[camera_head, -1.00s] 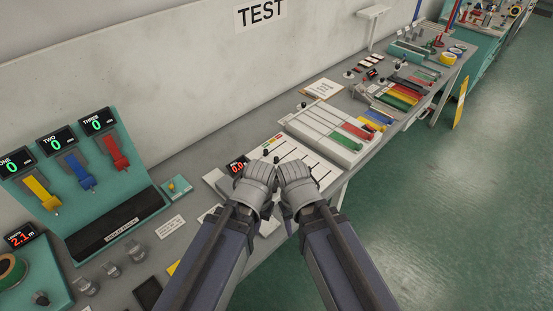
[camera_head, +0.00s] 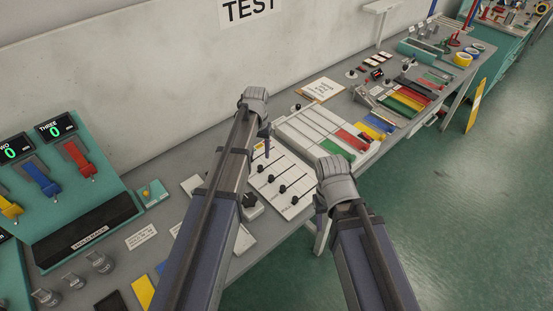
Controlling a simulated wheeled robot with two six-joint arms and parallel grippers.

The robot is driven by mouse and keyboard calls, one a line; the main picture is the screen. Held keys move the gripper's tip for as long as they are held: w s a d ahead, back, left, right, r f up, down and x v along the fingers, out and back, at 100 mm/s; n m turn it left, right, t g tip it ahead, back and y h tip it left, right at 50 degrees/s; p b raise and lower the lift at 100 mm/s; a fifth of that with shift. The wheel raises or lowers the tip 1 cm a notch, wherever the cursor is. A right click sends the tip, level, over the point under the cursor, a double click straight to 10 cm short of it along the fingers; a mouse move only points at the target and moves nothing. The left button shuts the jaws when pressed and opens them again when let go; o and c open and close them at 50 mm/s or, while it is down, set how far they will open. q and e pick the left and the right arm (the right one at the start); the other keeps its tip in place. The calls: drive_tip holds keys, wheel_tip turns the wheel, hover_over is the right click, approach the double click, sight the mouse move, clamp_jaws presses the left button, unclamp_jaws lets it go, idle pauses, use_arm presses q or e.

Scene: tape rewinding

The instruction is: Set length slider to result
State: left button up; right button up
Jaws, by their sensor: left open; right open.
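A white slider panel (camera_head: 285,182) with dark slots and several black knobs lies on the bench between my arms. One black knob (camera_head: 283,189) sits on a slot in the middle of the panel. My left gripper (camera_head: 256,96) is extended past the panel toward the wall, and its arm covers the panel's left part. My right gripper (camera_head: 335,168) is beside the panel's right end, over the bench's front edge. Both grippers are open, though their fingers are mostly hidden from this angle. The panel's red number display is not visible.
A white tray with coloured strips (camera_head: 325,130) lies behind the panel. A teal stand (camera_head: 85,215) with hanging coloured straps is at the left. A clipboard (camera_head: 320,90) lies near the wall. Open floor (camera_head: 480,210) is at the right.

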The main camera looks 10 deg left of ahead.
sight(260, 166)
use_arm(q)
drive_tip(key=shift+w+a, duration=0.15)
drive_tip(key=shift+w, duration=0.1)
drive_tip(key=shift+s, duration=0.1)
wheel_tip(260, 166, down, 8)
drive_tip(key=b, duration=0.8)
drive_tip(key=shift+r, duration=0.1)
drive_tip(key=shift+c, duration=0.2)
clamp_jaws()
idle(0.8)
